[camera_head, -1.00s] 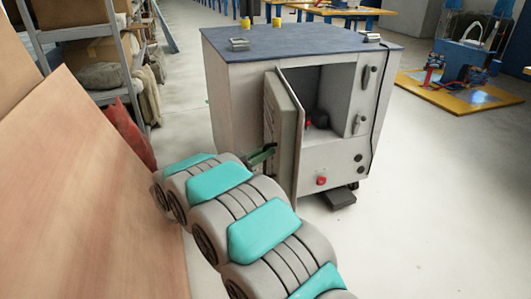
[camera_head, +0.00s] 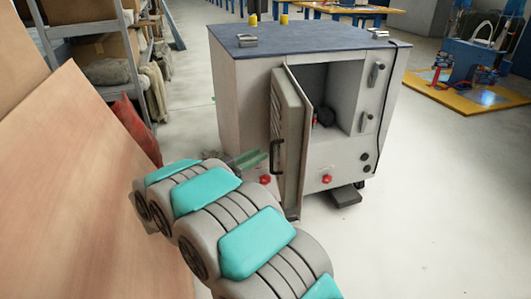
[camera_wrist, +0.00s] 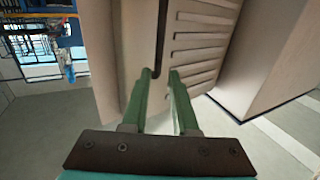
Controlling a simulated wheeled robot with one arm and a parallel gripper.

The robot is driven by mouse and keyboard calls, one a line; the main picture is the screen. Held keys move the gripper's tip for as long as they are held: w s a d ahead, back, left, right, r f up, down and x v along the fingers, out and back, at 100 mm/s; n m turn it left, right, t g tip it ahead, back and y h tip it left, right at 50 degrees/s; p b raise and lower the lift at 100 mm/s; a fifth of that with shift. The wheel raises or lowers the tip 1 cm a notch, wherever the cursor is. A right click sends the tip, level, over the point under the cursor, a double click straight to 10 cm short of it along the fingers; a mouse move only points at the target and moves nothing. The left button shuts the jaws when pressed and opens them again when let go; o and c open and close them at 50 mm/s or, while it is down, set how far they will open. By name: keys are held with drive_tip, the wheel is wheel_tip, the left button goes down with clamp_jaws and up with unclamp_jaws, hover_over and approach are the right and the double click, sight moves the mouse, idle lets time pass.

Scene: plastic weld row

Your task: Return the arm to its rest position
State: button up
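A grey machine cabinet (camera_head: 240,100) with a dark top stands ahead in the head view. Its door (camera_head: 291,130) is ajar, swung toward me, showing the dark compartment (camera_head: 335,90). A dark handle (camera_head: 277,157) is on the door's outer face; it shows in the wrist view as a dark bar (camera_wrist: 162,35). My gripper (camera_head: 262,158) has two green fingers at the left of the handle. In the wrist view my gripper (camera_wrist: 160,75) has its fingers apart, nothing clearly held. The handle's lower end appears between the tips; I cannot tell whether they touch it.
A tan panel (camera_head: 80,190) leans close at the left, beside my arm. A loaded shelf (camera_head: 90,28) and a red sack (camera_head: 137,130) stand behind it. A blue machine on a yellow base (camera_head: 430,85) is at the far right. The right floor is clear.

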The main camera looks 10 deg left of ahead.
drive_tip(key=shift+v, duration=0.9)
drive_tip(key=w+a+r+n+t+y, duration=0.2)
drive_tip(key=w+r+n+y, duration=0.2)
drive_tip(key=w+r+y, duration=0.55)
drive_tip(key=s+d+f+n+g, duration=0.1)
drive_tip(key=s+d+f+g, duration=0.3)
drive_tip(key=s+d, duration=0.6)
drive_tip(key=s+d+f+n+g+y, duration=0.1)
drive_tip(key=s+d+f+g, duration=0.3)
drive_tip(key=s, duration=2)
drive_tip(key=s+d+f+n+g+y, duration=0.1)
drive_tip(key=s+d+f+n+g, duration=0.1)
drive_tip(key=s+d+f+g, duration=0.3)
drive_tip(key=s+d+g, duration=0.4)
drive_tip(key=s+d, duration=0.6)
drive_tip(key=s, duration=0.2)
drive_tip(key=shift+s+d+g, duration=0.3)
drive_tip(key=shift+s+d, duration=0.1)
